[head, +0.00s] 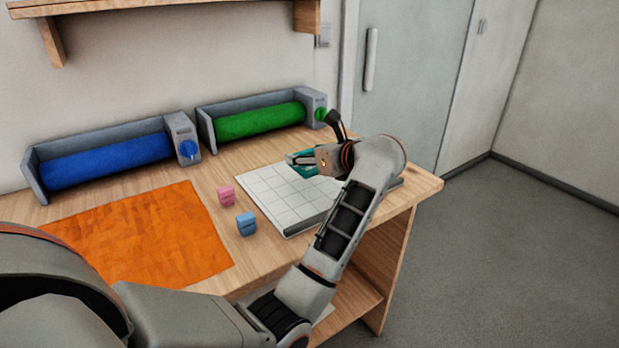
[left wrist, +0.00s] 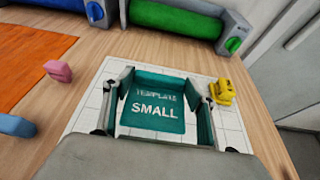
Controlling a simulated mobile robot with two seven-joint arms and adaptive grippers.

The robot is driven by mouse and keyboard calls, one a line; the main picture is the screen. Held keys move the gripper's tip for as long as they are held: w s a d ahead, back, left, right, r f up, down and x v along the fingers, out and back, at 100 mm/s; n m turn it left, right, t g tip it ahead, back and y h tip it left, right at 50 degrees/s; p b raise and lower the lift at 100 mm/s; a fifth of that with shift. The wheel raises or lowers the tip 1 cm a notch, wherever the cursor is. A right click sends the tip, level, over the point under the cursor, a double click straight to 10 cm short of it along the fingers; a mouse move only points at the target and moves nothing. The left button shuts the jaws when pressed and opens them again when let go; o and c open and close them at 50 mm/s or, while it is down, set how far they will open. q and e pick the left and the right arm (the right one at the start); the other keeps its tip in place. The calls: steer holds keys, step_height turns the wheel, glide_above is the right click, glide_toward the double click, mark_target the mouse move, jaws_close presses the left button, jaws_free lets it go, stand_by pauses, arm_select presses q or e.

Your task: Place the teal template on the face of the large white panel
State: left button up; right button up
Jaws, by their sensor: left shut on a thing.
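The teal template (head: 301,169) is between the fingers of my left gripper (head: 296,160). In the left wrist view the template (left wrist: 152,110) reads "TEMPLATE SMALL" and both fingers hold it at its sides. It is over the far part of a white board with a grid (head: 283,200) lying flat on the table. That board is the only flat white panel I see. I cannot tell whether the template touches it or hovers just above. My left arm hides the board's right part in the head view. My right gripper is not in view.
A pink block (head: 226,196) and a blue block (head: 246,224) stand left of the board. A yellow object (left wrist: 222,92) is at its right. An orange sheet (head: 140,237) covers the table's left. Blue (head: 105,160) and green (head: 260,121) rolls stand at the back.

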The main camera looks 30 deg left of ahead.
mark_target(308, 187)
arm_select(q)
steer(key=shift+f, duration=0.6)
step_height(308, 187, down, 4)
steer(key=shift+f+b, duration=0.1)
steer(key=shift+b, duration=0.25)
steer(key=shift+f, duration=0.4)
steer(key=shift+f, duration=0.2)
steer(key=o, duration=1.1)
steer(key=shift+o, duration=0.2)
